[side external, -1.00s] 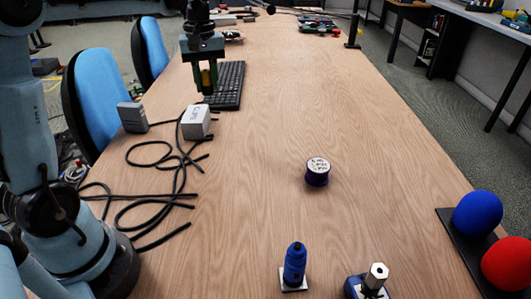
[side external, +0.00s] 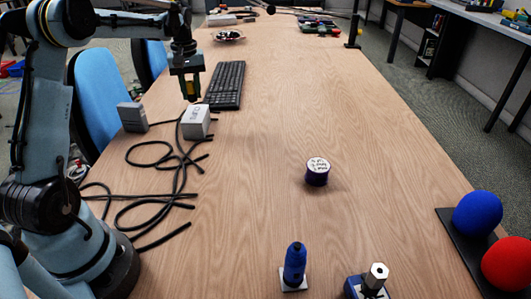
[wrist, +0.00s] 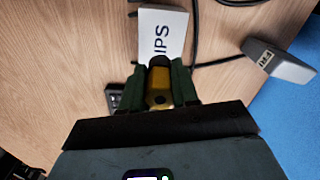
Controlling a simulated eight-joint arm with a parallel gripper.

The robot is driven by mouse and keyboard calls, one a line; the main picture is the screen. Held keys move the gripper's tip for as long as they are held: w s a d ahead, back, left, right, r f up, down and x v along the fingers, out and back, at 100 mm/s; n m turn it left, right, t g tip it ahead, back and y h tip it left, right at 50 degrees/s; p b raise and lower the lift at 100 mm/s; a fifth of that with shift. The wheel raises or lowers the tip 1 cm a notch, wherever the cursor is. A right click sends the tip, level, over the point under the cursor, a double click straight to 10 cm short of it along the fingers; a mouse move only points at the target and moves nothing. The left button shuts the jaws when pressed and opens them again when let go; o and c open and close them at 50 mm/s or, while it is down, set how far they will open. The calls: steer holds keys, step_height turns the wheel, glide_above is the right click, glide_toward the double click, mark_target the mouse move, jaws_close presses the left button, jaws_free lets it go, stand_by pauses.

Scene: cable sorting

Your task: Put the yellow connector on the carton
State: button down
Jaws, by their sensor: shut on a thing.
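My gripper (side external: 190,96) is shut on the yellow connector (wrist: 159,86), which has a dark end and sits between the two green fingers in the wrist view. The connector also shows as a small yellow patch in the side view (side external: 191,88). The carton (side external: 195,122) is a small white box with dark lettering, standing on the table just nearer the camera than my gripper. In the wrist view the carton (wrist: 164,34) lies just beyond the fingertips, partly hidden by the connector and fingers. My gripper appears above the table; its exact height over the carton is hard to tell.
A grey box (side external: 132,117) stands left of the carton, and black cables (side external: 165,180) curl in front. A black keyboard (side external: 227,85) lies behind to the right. A dark spool (side external: 317,172) and a blue bottle-like object (side external: 295,264) stand farther right; the table between is clear.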

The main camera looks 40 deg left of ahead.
mark_target(193, 101)
steer(key=shift+f, duration=2.05)
steer(key=shift+f, duration=0.15)
steer(key=c, duration=0.8)
jaws_free()
steer(key=shift+c, duration=0.2)
